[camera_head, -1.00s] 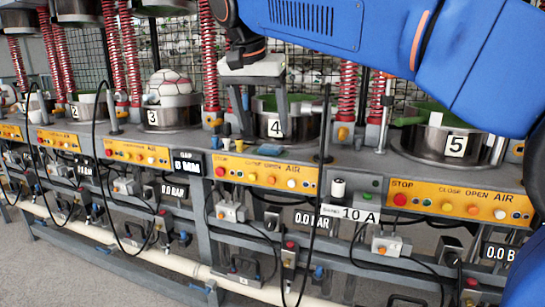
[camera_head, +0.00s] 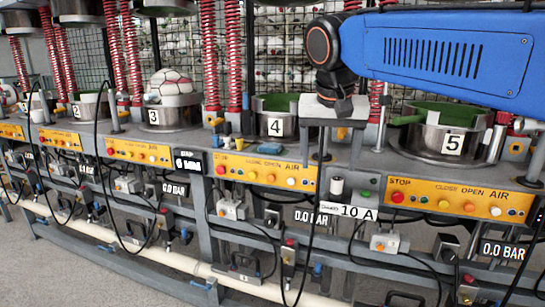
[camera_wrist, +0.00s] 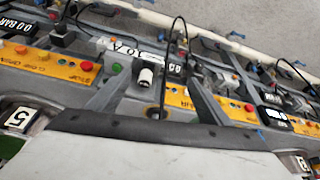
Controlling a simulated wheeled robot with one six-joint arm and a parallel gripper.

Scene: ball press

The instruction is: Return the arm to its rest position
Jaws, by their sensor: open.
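My blue arm (camera_head: 440,60) reaches in from the right in the head view. My gripper (camera_head: 329,148) hangs from its black wrist, pointing down, between station 4 (camera_head: 277,127) and station 5 (camera_head: 452,144). Its two grey fingers are apart with nothing held between them. In the wrist view my gripper (camera_wrist: 155,98) also shows spread fingers, with the bench and a small white cylinder (camera_wrist: 147,76) beyond them. The pale gripper body fills the bottom of that view.
A red and white ball (camera_head: 171,82) sits in station 3. Yellow button panels (camera_head: 265,172) line the bench front. Red springs (camera_head: 210,55) and wire mesh stand behind. A black cable (camera_head: 318,200) runs down near my gripper. Grey floor is clear at lower left.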

